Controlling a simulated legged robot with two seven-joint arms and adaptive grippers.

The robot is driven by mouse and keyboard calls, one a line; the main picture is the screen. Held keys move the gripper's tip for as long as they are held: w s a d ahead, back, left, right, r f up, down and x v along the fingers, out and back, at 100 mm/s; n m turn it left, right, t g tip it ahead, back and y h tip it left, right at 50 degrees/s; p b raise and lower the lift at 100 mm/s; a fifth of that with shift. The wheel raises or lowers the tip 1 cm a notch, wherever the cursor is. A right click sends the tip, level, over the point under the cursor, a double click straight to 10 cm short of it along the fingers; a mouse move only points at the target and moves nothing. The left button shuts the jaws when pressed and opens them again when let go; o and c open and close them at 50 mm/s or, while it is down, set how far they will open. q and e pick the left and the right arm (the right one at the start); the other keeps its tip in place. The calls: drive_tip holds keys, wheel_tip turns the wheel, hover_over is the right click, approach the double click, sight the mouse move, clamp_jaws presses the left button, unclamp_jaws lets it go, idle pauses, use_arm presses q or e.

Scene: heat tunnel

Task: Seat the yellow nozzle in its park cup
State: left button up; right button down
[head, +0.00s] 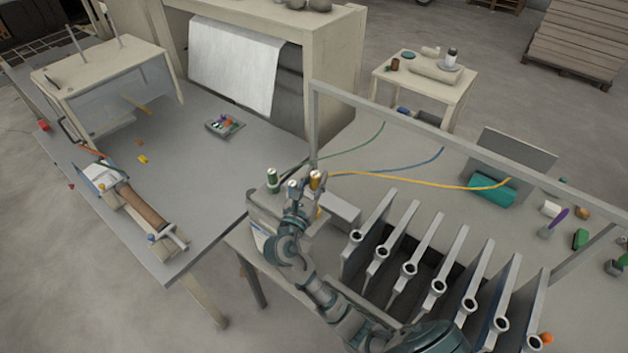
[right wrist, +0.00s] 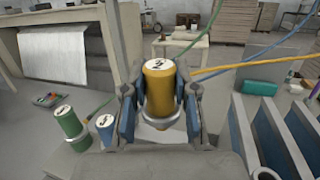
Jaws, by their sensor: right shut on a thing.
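The yellow nozzle (head: 316,178) stands about upright at the right end of a row with the green nozzle (head: 272,178) and blue nozzle (head: 293,187). My right gripper (head: 308,193) is shut on it. In the right wrist view the yellow nozzle (right wrist: 159,92) is between the two fingers, its white-labelled top facing up. The green nozzle (right wrist: 68,122) and blue nozzle (right wrist: 106,127) stand to its left there. The yellow nozzle's park cup is hidden behind my gripper, so I cannot tell whether the nozzle touches it. My left gripper is not in view.
A yellow hose (head: 420,178) runs right from the nozzle; green (head: 350,155) and blue (head: 400,165) hoses lie behind it. Several upright grey plates (head: 455,268) stand close right. A frame post (head: 313,125) rises just behind. The left table's middle is clear.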

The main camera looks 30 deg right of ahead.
sight(311, 193)
drive_tip(key=shift+a+f+b, duration=0.2)
drive_tip(key=shift+f+b, duration=0.25)
drive_tip(key=shift+f, duration=0.45)
drive_tip(key=shift+a+f+b, duration=0.15)
drive_tip(key=shift+f+b, duration=0.25)
drive_tip(key=shift+f, duration=0.5)
drive_tip(key=shift+d+f+b, duration=0.2)
drive_tip(key=shift+f+b, duration=0.2)
drive_tip(key=shift+f, duration=0.7)
drive_tip(key=shift+a, duration=0.1)
drive_tip(key=shift+r+p, duration=0.1)
drive_tip(key=shift+p, duration=0.5)
drive_tip(key=shift+p, duration=0.55)
